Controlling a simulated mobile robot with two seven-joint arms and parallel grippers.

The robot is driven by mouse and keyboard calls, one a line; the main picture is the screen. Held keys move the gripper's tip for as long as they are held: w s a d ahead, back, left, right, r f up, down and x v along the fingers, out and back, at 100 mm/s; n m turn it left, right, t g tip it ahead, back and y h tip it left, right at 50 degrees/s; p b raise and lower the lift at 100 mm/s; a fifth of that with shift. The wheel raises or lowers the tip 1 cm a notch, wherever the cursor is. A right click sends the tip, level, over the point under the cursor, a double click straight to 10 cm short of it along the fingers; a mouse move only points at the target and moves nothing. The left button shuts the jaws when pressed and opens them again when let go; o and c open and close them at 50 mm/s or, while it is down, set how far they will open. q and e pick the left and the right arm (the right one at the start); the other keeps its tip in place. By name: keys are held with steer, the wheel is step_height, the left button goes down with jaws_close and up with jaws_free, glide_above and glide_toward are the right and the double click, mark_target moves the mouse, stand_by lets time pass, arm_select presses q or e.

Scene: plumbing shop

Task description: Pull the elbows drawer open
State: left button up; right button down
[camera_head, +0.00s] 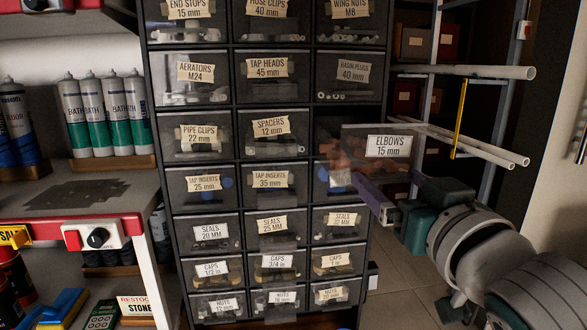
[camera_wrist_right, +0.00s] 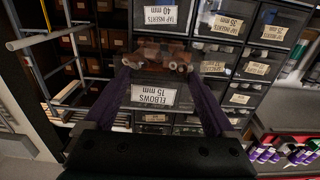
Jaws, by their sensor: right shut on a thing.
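The elbows drawer (camera_head: 350,160) is a clear bin with a white "ELBOWS 15 mm" label, standing well out from the right column of the dark drawer cabinet (camera_head: 236,146). Copper-coloured elbows show inside it. My right gripper (camera_head: 362,186) has its purple fingers at the drawer's front, below the label. In the right wrist view, the fingers of my right gripper (camera_wrist_right: 160,85) lie on both sides of the drawer front (camera_wrist_right: 150,113), shut on it. The label appears upside down there. The exact finger contact is partly hidden. My left gripper is not in view.
Other labelled drawers around it sit in the cabinet. A rack with white pipes (camera_head: 480,72) stands to the right, its lower pipes close to the drawer in the picture. A workbench (camera_head: 85,200) with sealant tubes (camera_head: 105,112) is at the left.

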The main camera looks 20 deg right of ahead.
steer(key=shift+w, duration=0.1)
jaws_free()
steer(key=b+v, duration=0.1)
steer(key=v, duration=0.9)
steer(key=shift+b, duration=0.3)
steer(key=shift+w, duration=0.1)
